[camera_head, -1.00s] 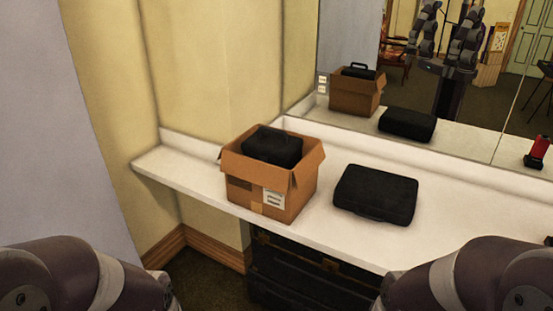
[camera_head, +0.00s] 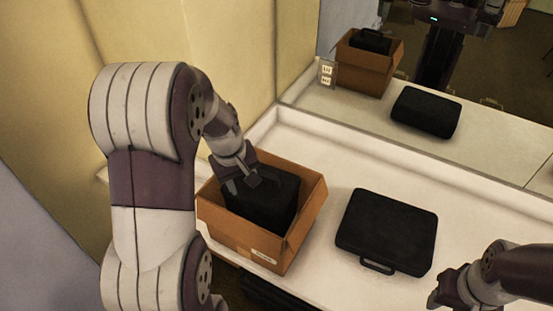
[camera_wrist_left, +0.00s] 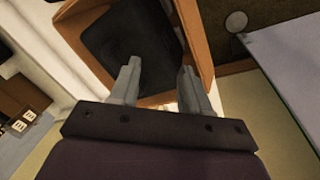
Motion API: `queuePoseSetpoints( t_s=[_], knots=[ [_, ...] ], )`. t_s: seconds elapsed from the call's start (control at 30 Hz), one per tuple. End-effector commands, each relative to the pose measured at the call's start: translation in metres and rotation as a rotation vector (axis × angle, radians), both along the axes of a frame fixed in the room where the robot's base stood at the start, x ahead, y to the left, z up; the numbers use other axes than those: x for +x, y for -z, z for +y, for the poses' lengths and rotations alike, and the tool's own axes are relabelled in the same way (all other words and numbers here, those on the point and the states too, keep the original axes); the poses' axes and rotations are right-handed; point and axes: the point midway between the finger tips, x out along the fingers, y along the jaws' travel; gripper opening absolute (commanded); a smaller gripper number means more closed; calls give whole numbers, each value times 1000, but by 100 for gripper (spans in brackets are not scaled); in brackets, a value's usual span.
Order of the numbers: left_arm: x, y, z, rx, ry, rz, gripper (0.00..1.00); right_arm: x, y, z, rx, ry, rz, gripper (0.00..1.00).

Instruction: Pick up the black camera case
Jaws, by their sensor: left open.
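A black case (camera_head: 268,205) stands in an open cardboard box (camera_head: 268,250) on the white counter. A second black case (camera_head: 388,232) lies flat on the counter to the right, its handle toward the front. My left gripper (camera_head: 243,184) is open, pointing down at the upper left part of the boxed case. In the left wrist view, the open fingers (camera_wrist_left: 159,78) reach toward the boxed case (camera_wrist_left: 115,38) and the box wall (camera_wrist_left: 197,30), with nothing between them. I cannot tell whether they touch the case. My right gripper (camera_head: 450,292) is at the lower right, its fingers unclear.
A mirror (camera_head: 480,110) along the back reflects the box and the flat case. The yellow wall (camera_head: 240,60) stands close behind the left arm. The white counter (camera_head: 325,160) is bare between and behind the box and the flat case.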

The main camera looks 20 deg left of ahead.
Motion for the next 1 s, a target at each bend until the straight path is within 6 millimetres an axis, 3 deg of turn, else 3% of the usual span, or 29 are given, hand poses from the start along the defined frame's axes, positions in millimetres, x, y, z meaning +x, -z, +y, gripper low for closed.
queuePoseSetpoints(
  t_s=[0.03,0.1,0.2,0.5,0.67,0.8,1.0],
  knots=[
    [18,-39,17,-52,-164,-16,47,0,-33,0,0,0,2,43],
    [41,-55,30,-141,-383,-35,47,-1,-36,0,0,0,3,43],
    [58,-60,30,-236,-577,-28,47,-1,-32,0,0,0,4,43],
    [75,-4,17,-258,-629,-18,47,-1,-47,0,0,0,4,43],
    [80,13,15,-256,-627,-18,47,0,-55,0,0,0,4,43],
    [87,38,13,-254,-624,-18,47,0,-70,0,0,0,3,43],
    [92,58,11,-253,-625,-23,47,0,-70,0,0,0,4,43]
  ],
)
